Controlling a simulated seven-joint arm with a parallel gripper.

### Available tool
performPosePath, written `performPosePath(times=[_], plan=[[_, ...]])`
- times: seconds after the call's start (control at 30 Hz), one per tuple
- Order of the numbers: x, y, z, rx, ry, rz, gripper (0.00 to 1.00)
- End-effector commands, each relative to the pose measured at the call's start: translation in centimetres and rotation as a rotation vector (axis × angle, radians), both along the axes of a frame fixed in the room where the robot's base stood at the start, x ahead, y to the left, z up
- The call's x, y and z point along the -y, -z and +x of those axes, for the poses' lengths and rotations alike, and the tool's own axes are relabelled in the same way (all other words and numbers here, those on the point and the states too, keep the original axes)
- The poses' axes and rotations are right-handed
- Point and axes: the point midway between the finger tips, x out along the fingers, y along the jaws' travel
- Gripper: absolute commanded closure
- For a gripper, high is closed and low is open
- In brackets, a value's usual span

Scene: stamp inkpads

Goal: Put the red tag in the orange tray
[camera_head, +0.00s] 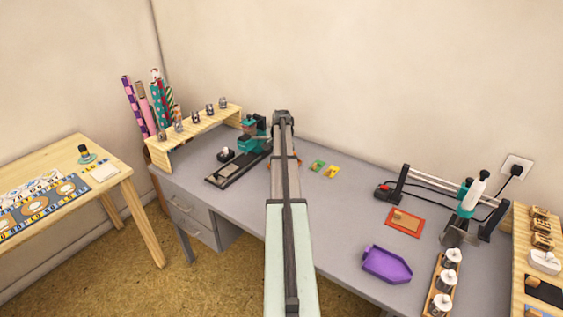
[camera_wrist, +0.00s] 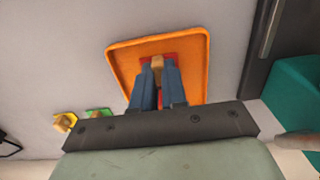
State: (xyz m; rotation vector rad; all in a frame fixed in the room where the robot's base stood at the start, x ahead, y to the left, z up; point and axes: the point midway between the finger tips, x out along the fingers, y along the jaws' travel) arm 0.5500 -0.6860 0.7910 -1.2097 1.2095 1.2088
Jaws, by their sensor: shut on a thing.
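In the wrist view the orange tray (camera_wrist: 120,62) lies on the grey desk below my gripper (camera_wrist: 158,75). My blue fingers are shut on the tan knob of the red tag (camera_wrist: 172,57). The tag shows within the tray's outline; I cannot tell whether it touches the tray floor. Part of the tag is hidden by the fingers. In the head view my arm hides the tag and most of the tray; only a sliver of the orange tray (camera_head: 298,161) shows beside the arm.
A green tag (camera_head: 317,166) and a yellow tag (camera_head: 331,172) lie right of the tray. A teal press (camera_head: 252,135) stands to its left. A purple tray (camera_head: 387,264) and a red-orange pad (camera_head: 416,232) lie farther right. The desk between is clear.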

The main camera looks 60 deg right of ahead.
Motion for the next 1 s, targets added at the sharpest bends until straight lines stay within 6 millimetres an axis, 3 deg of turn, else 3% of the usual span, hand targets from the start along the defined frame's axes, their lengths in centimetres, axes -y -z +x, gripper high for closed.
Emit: performPosePath(times=[0.1, 0.13, 0.4, 0.73, 1.0], plan=[[0.0, 0.3, 0.0, 0.0, 0.0, 0.001, 1.0], [0.0, 0.3, 0.0, 0.0, 0.0, 0.0, 0.86], [0.0, 0.2, 0.0, 0.0, 0.0, 0.0, 0.62], [0.0, -0.3, 0.0, 0.0, 0.0, -0.001, 0.62], [0.0, -4.4, 0.0, 0.001, 0.0, -0.001, 0.62]])
